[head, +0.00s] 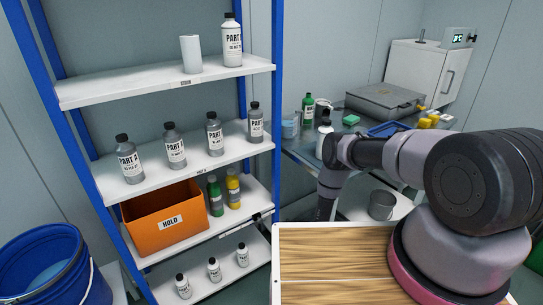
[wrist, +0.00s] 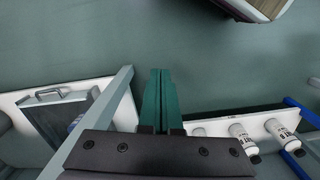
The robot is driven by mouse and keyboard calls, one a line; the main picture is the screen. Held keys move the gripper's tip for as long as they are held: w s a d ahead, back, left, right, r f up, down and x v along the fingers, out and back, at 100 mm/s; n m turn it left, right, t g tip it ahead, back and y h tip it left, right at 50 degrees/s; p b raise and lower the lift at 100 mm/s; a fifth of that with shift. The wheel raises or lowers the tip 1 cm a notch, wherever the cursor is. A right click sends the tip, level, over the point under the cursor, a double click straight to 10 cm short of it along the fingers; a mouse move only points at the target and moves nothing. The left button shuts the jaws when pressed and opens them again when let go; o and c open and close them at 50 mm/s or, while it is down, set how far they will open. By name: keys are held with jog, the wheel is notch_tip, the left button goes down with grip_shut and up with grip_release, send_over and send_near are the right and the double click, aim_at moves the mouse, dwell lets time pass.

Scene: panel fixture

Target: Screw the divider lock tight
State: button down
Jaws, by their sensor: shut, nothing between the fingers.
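My gripper (wrist: 160,75) shows in the wrist view with its two green fingers pressed together and nothing between them. The fingertips point over bare grey-green floor. In the head view my arm bends down beside the shelf rack, and I cannot make out the fingers there. I cannot identify the divider lock for certain in either view. A small dark fitting (head: 258,217) sits at the right end of the third shelf's front edge in the head view, too small to tell what it is.
The blue-posted rack (head: 278,100) holds several bottles and an orange HOLD bin (head: 165,218). A blue bucket (head: 45,262) stands at lower left. A bench with a grey case (head: 385,100) is behind my arm. White bottles (wrist: 240,134) and a grey handled panel (wrist: 58,112) flank my gripper.

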jog(key=w+d+n+t+h, duration=0.1)
jog(key=w+d+n+t, duration=0.15)
jog(key=w+n, duration=0.45)
jog(key=n+t+y, duration=1)
jog(key=n+y, duration=0.2)
jog(key=n, duration=1.5)
send_near(259, 220)
jog(key=w+r+x, duration=0.1)
jog(key=x, duration=0.6)
jog(key=shift+d+r, duration=0.3)
jog(key=shift+r, duration=0.05)
jog(key=shift+f, duration=0.25)
jog(key=shift+w+d+f, duration=0.1)
jog(key=shift+w+d, duration=0.05)
jog(key=shift+d, duration=0.05)
jog(key=shift+w+d+f, duration=0.15)
jog(key=shift+w+d, duration=0.05)
